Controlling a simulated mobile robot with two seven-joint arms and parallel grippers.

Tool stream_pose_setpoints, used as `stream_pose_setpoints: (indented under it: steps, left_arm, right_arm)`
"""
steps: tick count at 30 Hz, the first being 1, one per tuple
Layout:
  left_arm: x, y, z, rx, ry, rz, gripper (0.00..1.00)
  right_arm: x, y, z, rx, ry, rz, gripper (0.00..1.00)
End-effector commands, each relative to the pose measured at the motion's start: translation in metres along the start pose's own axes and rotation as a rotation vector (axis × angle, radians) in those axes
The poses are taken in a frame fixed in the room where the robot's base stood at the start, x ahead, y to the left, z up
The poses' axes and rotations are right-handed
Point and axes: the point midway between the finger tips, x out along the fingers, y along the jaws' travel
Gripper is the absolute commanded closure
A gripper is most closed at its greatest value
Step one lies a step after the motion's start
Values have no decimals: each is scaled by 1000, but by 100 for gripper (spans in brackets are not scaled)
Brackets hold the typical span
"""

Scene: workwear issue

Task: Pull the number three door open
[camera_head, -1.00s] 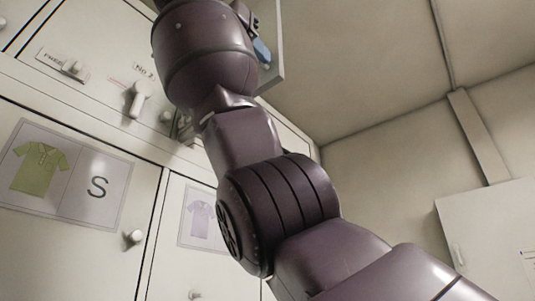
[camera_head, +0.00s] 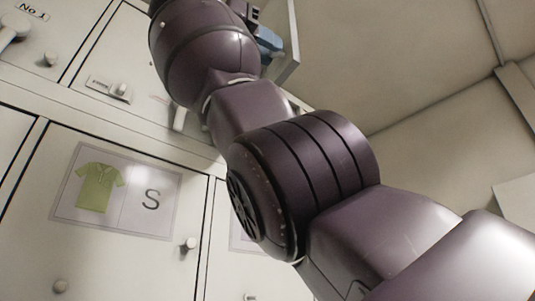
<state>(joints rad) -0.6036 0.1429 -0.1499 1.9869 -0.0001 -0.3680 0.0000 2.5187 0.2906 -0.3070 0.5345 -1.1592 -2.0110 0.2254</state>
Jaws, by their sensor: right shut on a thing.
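The upper row of pale cabinet doors runs along the top left; no number three label shows. Beyond my right arm, a pale door panel (camera_head: 292,48) stands out from the cabinet front, apparently the number three door swung partly open. My right gripper (camera_head: 268,40) is at this panel, shown only as dark and blue parts beside my wrist. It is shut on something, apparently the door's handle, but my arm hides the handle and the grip. My left gripper is not in view.
A "No.1" label (camera_head: 32,9) and a white handle (camera_head: 15,28) show at top left. A lower door bears a green shirt picture marked S (camera_head: 116,190). Bare wall (camera_head: 400,60) fills the right.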

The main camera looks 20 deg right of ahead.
Motion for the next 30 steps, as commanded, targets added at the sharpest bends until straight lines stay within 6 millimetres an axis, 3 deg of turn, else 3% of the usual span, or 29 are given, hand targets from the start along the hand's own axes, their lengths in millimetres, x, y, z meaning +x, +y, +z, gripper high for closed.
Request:
stream_pose_setpoints:
  steps: [4, 5, 10, 20, 30]
  left_arm:
    - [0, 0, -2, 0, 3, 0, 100]
    - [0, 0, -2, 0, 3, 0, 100]
    - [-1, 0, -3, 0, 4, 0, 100]
    - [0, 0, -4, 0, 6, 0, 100]
    - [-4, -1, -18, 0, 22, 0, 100]
  right_arm:
    - [0, 1, -2, 3, 6, -2, 100]
    - [0, 1, -2, 3, 6, -2, 75]
    - [0, 1, -2, 2, 4, -2, 51]
    - [-2, 1, -1, 1, 2, -2, 51]
    - [-42, 2, -3, 0, 2, -4, 51]
